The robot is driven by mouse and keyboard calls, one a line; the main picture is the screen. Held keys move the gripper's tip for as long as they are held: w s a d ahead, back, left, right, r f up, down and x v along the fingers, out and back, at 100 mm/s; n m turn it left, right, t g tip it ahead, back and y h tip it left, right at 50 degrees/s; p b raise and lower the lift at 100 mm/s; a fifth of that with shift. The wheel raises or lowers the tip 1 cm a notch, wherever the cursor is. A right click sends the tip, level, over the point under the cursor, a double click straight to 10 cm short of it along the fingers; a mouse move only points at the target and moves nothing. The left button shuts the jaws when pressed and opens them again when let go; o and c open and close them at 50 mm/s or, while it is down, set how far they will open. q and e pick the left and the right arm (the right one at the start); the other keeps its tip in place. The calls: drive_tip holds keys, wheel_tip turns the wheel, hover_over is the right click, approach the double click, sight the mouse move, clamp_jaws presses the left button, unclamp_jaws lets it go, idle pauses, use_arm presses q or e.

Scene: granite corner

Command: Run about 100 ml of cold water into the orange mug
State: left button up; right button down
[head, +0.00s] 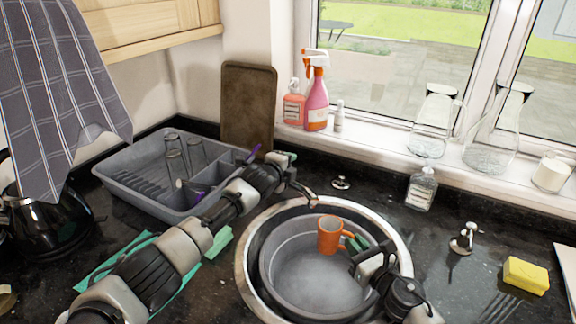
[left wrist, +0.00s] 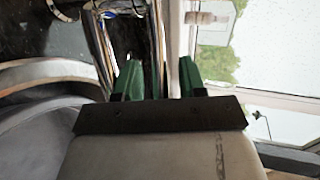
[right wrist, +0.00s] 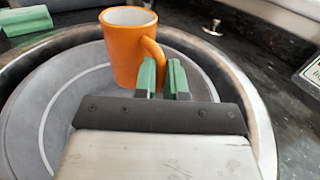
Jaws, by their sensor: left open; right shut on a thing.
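The orange mug (head: 329,240) is upright over the grey round bowl (head: 290,262) in the sink; I cannot tell whether it touches the bowl's floor. My right gripper (head: 357,243) is shut on its handle, which shows between the green fingers in the right wrist view, beside the mug (right wrist: 125,50). My left gripper (head: 288,160) is open behind the sink, close to the dark curved tap spout (head: 304,191). In the left wrist view its green fingers (left wrist: 160,80) are apart, with narrow shiny metal near them. No water stream is visible.
Metal knobs stand on the dark counter behind (head: 341,183) and right (head: 464,240) of the sink. A soap bottle (head: 421,190) and a yellow sponge (head: 526,276) are at the right. The dish rack (head: 130,178) stands left. Glass jugs line the sill.

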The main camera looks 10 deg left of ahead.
use_arm(q)
drive_tip(key=shift+c, duration=0.2)
clamp_jaws()
drive_tip(key=shift+w, duration=0.1)
drive_tip(key=shift+w+a+r+g, duration=0.1)
drive_tip(key=shift+w+r+g, duration=0.05)
drive_tip(key=shift+r+g, duration=0.35)
drive_tip(key=shift+w+a+r+n+g, duration=0.1)
drive_tip(key=shift+w+r+n+g, duration=0.15)
drive_tip(key=shift+r+n+g, duration=0.25)
drive_tip(key=shift+w+a+r+n+g, duration=0.1)
drive_tip(key=shift+w+r+n+g, duration=0.15)
drive_tip(key=shift+r+n+g, duration=0.25)
drive_tip(key=shift+o, duration=0.2)
unclamp_jaws()
drive_tip(key=shift+s+r, duration=0.1)
